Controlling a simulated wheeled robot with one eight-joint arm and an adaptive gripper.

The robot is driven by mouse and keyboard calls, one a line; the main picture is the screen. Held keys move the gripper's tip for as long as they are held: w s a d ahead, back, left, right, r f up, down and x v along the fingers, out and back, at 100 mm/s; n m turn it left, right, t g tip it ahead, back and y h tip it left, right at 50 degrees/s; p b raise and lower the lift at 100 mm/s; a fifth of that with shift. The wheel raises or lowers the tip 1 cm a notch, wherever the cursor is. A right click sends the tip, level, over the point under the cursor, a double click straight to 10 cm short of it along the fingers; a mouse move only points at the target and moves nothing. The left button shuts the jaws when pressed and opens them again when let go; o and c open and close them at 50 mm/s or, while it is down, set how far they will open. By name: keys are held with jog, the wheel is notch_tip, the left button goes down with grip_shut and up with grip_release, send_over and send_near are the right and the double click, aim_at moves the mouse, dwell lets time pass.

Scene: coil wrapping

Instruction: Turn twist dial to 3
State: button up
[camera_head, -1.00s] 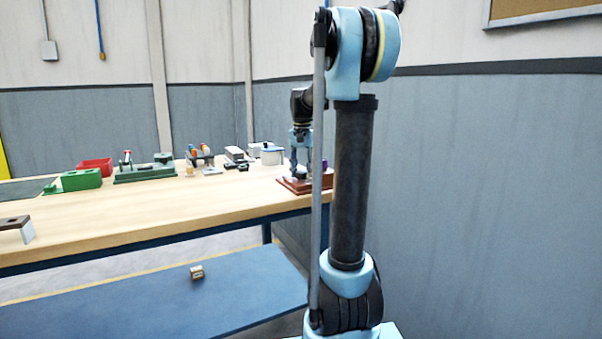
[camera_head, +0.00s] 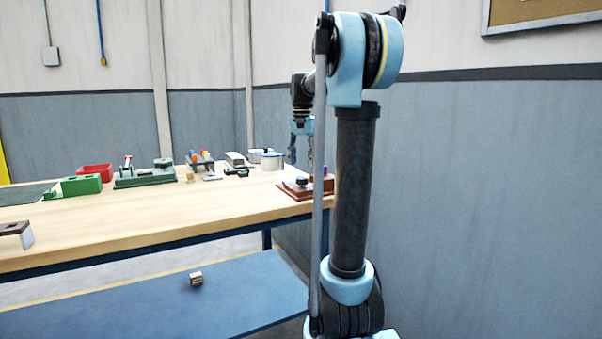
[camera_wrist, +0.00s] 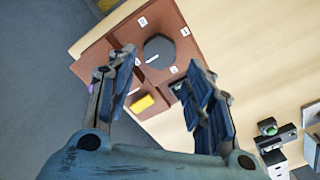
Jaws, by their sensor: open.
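The twist dial is a dark grey round knob (camera_wrist: 159,50) on a red-brown board (camera_wrist: 105,48) in the wrist view. Small white tags stand around the knob; their figures and the dial's setting are too small to read. In the head view the dark knob (camera_head: 302,181) shows on the board (camera_head: 293,193) at the bench's right end. My gripper (camera_wrist: 163,62) is open and empty, its fingers spread to either side of the knob in the wrist picture. In the head view my gripper (camera_head: 302,150) hangs above the board, clear of the knob, partly behind my arm.
A yellow block (camera_wrist: 143,103) sits on the board near my left finger. A lidded pot (camera_head: 271,160), a tool rack (camera_head: 201,163), a green fixture (camera_head: 144,173) and a red bin (camera_head: 95,171) stand further left. The bench front is mostly clear.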

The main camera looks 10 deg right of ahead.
aim_at(302, 177)
jog(key=shift+r, duration=2.55)
jog(key=s+f+n+t, duration=0.2)
jog(key=s+f+n, duration=0.3)
jog(key=s+f, duration=2.6)
jog(key=s, duration=0.4)
jog(key=shift+f+n, duration=0.15)
jog(key=shift+n, duration=0.25)
jog(key=shift+w+a, duration=0.1)
